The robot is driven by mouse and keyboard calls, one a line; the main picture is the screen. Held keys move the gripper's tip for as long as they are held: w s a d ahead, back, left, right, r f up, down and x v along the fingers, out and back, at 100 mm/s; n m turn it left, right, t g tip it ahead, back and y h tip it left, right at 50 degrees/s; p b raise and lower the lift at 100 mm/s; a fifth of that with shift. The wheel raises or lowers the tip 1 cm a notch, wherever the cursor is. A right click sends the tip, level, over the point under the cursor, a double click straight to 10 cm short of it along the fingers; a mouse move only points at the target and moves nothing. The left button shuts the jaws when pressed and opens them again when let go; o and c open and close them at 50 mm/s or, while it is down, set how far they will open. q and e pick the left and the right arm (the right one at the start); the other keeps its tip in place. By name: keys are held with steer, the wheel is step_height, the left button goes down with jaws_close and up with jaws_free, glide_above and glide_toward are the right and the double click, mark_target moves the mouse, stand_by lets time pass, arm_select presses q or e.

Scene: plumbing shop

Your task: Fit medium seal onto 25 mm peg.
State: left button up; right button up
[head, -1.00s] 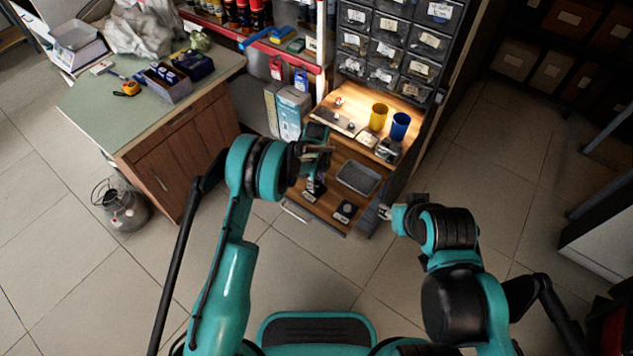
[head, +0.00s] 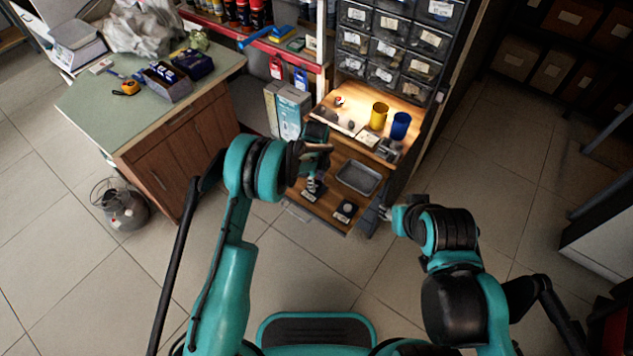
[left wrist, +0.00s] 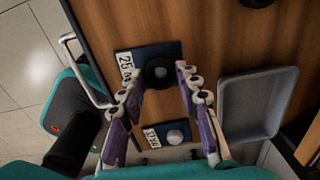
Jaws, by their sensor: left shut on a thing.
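The medium seal (left wrist: 158,72) is a black ring between my left fingertips (left wrist: 160,74) in the left wrist view. My left gripper (head: 314,187) is shut on it. The seal is over the dark plate labelled 25 (left wrist: 128,63), lined up with where its peg stands. The peg is mostly hidden by the seal, and I cannot tell whether the seal is around it or just above it. A second labelled plate with a grey peg (left wrist: 175,137) lies beside it, partly behind my left fingers. My right gripper (head: 388,212) is off to the right, too small to read.
A grey tray (left wrist: 232,112) lies right of the plates on the wooden surface (head: 325,210). A yellow cup (head: 378,116) and a blue cup (head: 400,125) stand on the upper shelf behind. Small-parts drawers (head: 390,50) rise at the back.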

arm_select(q)
steer(key=shift+f, duration=0.6)
stand_by(0.3)
steer(key=o, duration=0.5)
steer(key=shift+r, duration=0.1)
step_height(320, 180, up, 11)
steer(key=p, duration=0.5)
stand_by(0.8)
